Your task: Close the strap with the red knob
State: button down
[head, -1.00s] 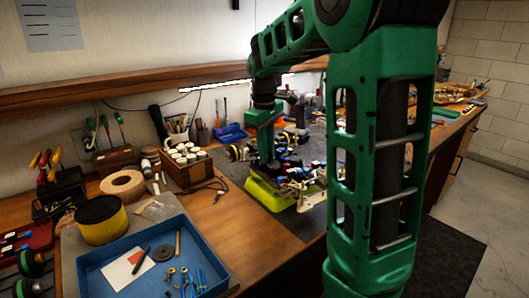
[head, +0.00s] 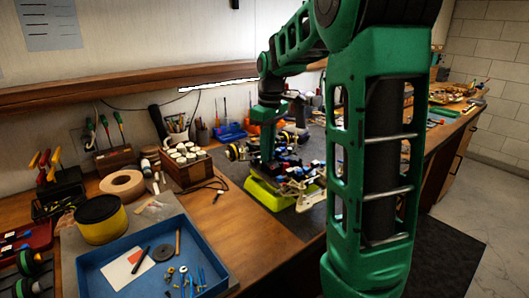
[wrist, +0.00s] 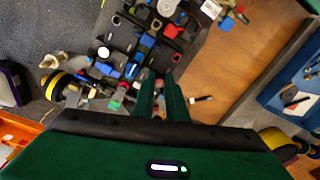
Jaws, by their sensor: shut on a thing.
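The RC racecar (head: 292,176) sits on a lime-green stand (head: 257,193) on the dark bench mat. Its dark chassis with blue, white and red parts also shows in the wrist view (wrist: 143,38). My gripper (wrist: 161,78) has its two green fingers close together over the car, shut on a small part of it. The held part is hidden between the fingertips. In the head view my gripper points down at the car. Small red parts show near the fingers, but I cannot tell which is the red knob or how its strap lies.
A blue tray (head: 88,262) with small parts lies at the front left. A wooden box of white-capped jars (head: 187,167) is left of the car. A wheel with a yellow rim (wrist: 56,86) lies near my gripper.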

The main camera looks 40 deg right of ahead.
jog(key=c, duration=2)
grip_release()
jog(key=shift+c, duration=0.2)
notch_tip(320, 180, up, 11)
jog(key=shift+d, duration=0.2)
jog(key=shift+s+f, duration=0.1)
jog(key=shift+f, duration=0.05)
